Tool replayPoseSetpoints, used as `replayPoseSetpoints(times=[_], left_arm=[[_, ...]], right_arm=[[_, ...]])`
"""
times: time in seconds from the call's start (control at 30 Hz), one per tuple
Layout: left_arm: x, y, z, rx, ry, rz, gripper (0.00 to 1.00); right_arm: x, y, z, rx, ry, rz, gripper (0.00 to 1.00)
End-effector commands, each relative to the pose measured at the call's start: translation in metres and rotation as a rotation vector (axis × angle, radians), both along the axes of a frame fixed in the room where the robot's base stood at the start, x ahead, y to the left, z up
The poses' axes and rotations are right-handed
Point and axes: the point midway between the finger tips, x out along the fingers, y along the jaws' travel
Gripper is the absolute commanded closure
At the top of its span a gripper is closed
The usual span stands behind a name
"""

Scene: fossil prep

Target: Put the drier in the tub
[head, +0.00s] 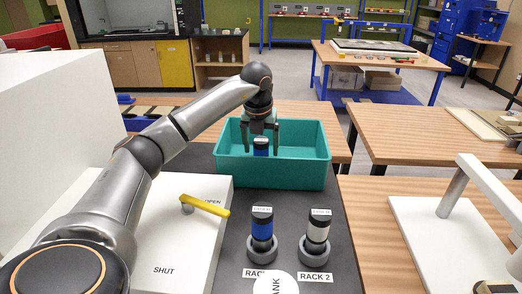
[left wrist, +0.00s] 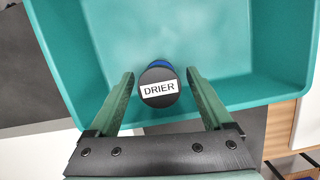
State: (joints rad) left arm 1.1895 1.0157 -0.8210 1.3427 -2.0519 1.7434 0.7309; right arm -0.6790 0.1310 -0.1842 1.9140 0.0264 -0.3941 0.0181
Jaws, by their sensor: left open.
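The drier (head: 261,146) is a blue canister with a black cap, inside the teal tub (head: 300,177). In the left wrist view the cap of the drier (left wrist: 160,88) shows its DRIER label, with the tub (left wrist: 250,92) around it. My left gripper (head: 261,143) is open, its fingers pointing down on either side of the drier. In the left wrist view, gaps show between the left gripper (left wrist: 160,80) and the drier on both sides. Whether the drier's base rests on the tub floor is hidden. My right gripper is not in view.
A white stand (head: 437,235) is at the right.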

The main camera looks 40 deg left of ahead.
Motion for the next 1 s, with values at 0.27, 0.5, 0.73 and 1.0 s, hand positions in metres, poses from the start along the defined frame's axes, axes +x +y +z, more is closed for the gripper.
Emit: replayPoseSetpoints(times=[0.27,0.5,0.73,1.0], left_arm=[[-0.012,-0.008,0.06,0.0,-0.006,-0.001,0.16],[-0.02,-0.013,0.095,0.0,-0.002,0.0,0.16],[-0.022,-0.014,0.103,0.0,0.0,0.0,0.16],[-0.022,-0.014,0.103,0.0,0.0,0.0,0.16]], right_arm=[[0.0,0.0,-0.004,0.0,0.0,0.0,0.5],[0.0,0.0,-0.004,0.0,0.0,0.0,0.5],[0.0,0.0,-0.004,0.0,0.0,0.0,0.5],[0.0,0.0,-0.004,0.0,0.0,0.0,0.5]])
